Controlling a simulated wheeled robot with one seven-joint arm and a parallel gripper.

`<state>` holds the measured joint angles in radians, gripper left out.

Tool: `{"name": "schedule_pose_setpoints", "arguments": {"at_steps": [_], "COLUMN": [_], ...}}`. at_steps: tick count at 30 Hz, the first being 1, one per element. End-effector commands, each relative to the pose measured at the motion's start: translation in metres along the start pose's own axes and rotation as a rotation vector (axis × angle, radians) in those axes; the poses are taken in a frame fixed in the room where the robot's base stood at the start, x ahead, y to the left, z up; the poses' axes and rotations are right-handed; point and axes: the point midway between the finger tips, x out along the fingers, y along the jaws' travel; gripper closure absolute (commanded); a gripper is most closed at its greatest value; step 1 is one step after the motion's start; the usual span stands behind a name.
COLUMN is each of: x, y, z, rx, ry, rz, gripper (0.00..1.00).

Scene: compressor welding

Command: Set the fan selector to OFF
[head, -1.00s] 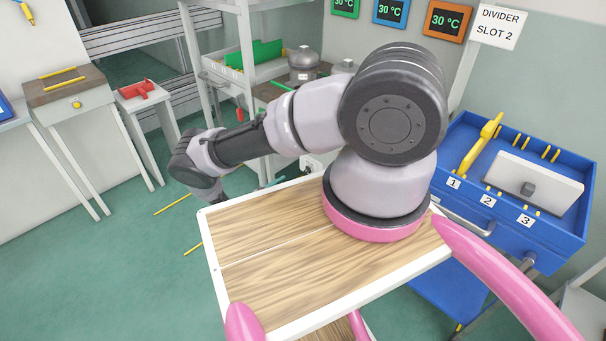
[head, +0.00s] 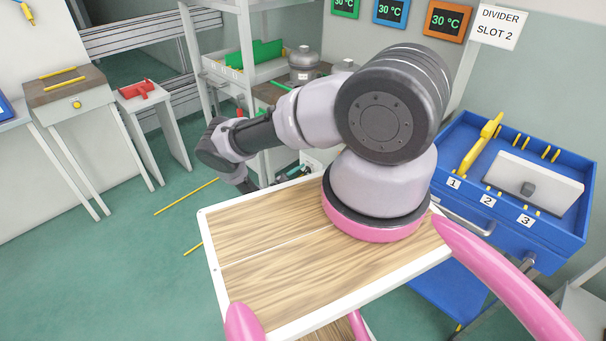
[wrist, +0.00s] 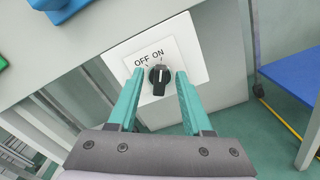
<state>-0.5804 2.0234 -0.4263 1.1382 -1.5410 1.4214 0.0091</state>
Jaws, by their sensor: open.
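The fan selector (wrist: 159,79) is a black knob with a white mark, on a white plate (wrist: 190,58) lettered OFF and ON. The mark points up toward ON, with OFF to its left. My gripper (wrist: 160,73) is open, with one teal finger on each side of the knob in the wrist view. Both fingers look apart from the knob; I cannot tell how near the plate they are. In the head view the teal fingers (head: 291,173) show only partly, beyond the wooden tabletop, and the selector is not clear.
A blue cart (head: 457,219) with a yellow handle and a grey-white panel stands at the right. A shelf rack (head: 247,75) with a grey pot (head: 303,65) stands behind my arm. Green floor (head: 110,250) is open at the left.

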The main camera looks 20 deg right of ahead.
Motion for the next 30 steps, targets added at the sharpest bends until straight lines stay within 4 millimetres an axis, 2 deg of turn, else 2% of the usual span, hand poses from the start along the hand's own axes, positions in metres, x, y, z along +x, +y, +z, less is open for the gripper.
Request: {"name": "schedule_pose_setpoints", "arguments": {"at_steps": [2,3,5,6,7,20,30], "x": [-0.0001,-0.0001,-0.0002,-0.0002,-0.0002,-0.0004,-0.0007], "y": [-0.0001,-0.0001,-0.0002,-0.0002,-0.0003,0.0,0.0017], "z": [0.0,0.0,0.0,0.0,0.0,0.0,-0.0005], "rx": [0.0,0.0,0.0,0.0,0.0,-0.051,-0.29], "ry": [0.0,0.0,0.0,0.0,0.0,0.0,0.0], "rz": [0.0,0.0,0.0,0.0,0.0,-0.001,0.001], "gripper": [0.5,0.54,0.77,0.92,1.0,1.0,1.0]}}
